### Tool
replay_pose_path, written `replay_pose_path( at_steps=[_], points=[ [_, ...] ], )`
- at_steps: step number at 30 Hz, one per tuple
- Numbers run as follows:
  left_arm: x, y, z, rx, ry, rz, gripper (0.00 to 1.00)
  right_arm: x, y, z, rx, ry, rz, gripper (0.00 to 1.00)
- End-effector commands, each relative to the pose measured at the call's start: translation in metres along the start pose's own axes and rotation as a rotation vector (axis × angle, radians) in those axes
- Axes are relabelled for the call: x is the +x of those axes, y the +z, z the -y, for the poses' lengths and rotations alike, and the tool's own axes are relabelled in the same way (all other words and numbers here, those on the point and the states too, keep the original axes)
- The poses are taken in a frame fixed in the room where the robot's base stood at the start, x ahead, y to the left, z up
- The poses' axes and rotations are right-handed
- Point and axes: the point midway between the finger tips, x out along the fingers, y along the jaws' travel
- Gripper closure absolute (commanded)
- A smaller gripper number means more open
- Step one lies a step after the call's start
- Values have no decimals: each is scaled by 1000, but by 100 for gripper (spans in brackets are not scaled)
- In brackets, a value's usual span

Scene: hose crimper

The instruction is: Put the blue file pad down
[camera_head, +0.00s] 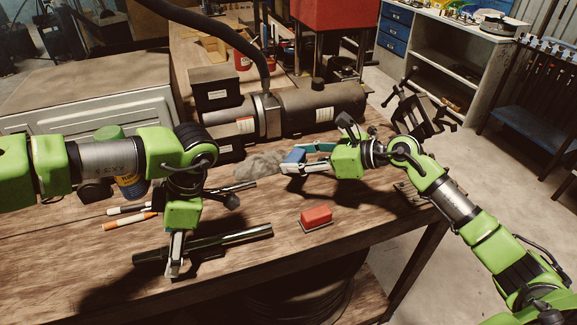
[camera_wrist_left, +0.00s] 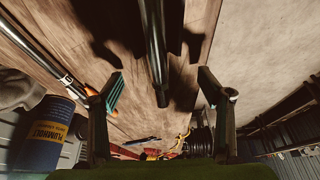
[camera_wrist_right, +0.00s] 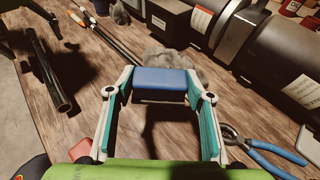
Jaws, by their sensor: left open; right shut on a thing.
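The blue file pad (camera_wrist_right: 161,79) is a small blue block held between the fingertips of my right gripper (camera_wrist_right: 160,90). In the head view, the blue file pad (camera_head: 294,155) shows at the tips of my right gripper (camera_head: 298,163), over the wooden table (camera_head: 350,240) and close to a grey rag (camera_head: 258,165). I cannot tell whether it touches the tabletop. My left gripper (camera_head: 174,265) points down at the table's front left, beside a dark tube. In the left wrist view, the fingers of my left gripper (camera_wrist_left: 160,85) are apart, with the dark tube (camera_wrist_left: 153,50) showing between them.
A red block (camera_head: 316,216) lies on the table's front middle. Pliers (camera_wrist_right: 262,145) lie right of my right gripper. The crimper machine (camera_head: 320,105) stands at the back. Bare wood surrounds the red block.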

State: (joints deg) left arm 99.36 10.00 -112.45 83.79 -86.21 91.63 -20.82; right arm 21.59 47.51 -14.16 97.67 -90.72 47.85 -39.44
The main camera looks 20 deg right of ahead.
Motion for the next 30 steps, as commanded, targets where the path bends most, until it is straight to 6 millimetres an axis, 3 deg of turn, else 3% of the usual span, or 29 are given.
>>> replay_pose_path(
  at_steps=[3, 15, 27, 28, 30],
  points=[
    [0, 0, 0, 0, 0, 0, 28, 8, -19, 0, 3, 0, 2, 82],
    [0, 0, 0, 0, 0, 0, 28, 25, -60, 1, 2, -2, 3, 82],
    [0, 0, 0, 0, 0, 0, 28, 27, -65, 1, 0, -2, 3, 82],
    [0, 0, 0, 0, 0, 0, 28, 28, -66, 1, 0, -1, 1, 49],
    [0, 0, 0, 0, 0, 0, 28, 27, -66, 1, 0, -1, 1, 35]
  ],
)
